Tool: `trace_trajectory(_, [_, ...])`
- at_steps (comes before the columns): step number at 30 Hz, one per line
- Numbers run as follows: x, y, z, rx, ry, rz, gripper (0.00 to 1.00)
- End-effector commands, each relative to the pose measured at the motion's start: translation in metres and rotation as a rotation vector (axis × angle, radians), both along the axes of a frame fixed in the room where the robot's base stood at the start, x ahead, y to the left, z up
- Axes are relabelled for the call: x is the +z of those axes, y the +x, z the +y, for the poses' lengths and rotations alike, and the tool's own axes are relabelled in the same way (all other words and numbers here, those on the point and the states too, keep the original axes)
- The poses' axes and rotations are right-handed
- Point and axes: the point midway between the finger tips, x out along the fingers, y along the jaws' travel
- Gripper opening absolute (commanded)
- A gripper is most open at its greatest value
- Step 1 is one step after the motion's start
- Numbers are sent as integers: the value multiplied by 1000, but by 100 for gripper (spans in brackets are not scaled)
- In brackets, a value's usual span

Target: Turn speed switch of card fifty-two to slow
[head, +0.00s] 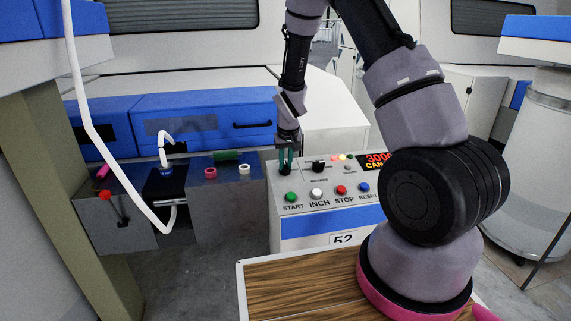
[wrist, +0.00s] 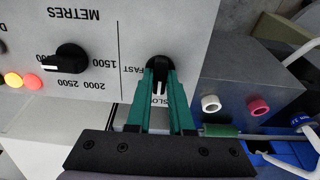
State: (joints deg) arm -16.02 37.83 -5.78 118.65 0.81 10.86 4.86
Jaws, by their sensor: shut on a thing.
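The control panel (head: 305,232) of card fifty-two, with a "52" plate (head: 343,239), stands in the middle of the head view. My gripper (head: 286,165) reaches down to its top left corner and hides the speed switch there. In the wrist view the speed switch is a black knob (wrist: 158,63) between the green fingers of my gripper (wrist: 160,76), which is shut on it. Its white pointer mark shows between the fingers, toward the partly covered SLOW label (wrist: 158,104). The FAST label (wrist: 132,69) is left of the knob.
A black METRES knob (wrist: 65,60) sits beside the speed switch. START, INCH, STOP and RESET buttons (head: 340,190) line the panel front, below a red display (head: 376,162). A grey unit with small rings (head: 244,170) stands to the left. A wooden top (head: 300,285) is in front.

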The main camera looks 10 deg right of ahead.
Motion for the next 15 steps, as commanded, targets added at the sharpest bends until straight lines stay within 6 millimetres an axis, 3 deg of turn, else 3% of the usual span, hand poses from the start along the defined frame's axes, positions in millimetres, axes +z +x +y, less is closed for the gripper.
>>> trace_trajectory(4, [0,0,0,2,0,-1,0])
trace_trajectory(5, [0,0,0,2,0,-1,31])
trace_trajectory(6, [0,0,0,2,-1,0,47])
trace_trajectory(15, [0,0,0,0,0,0,50])
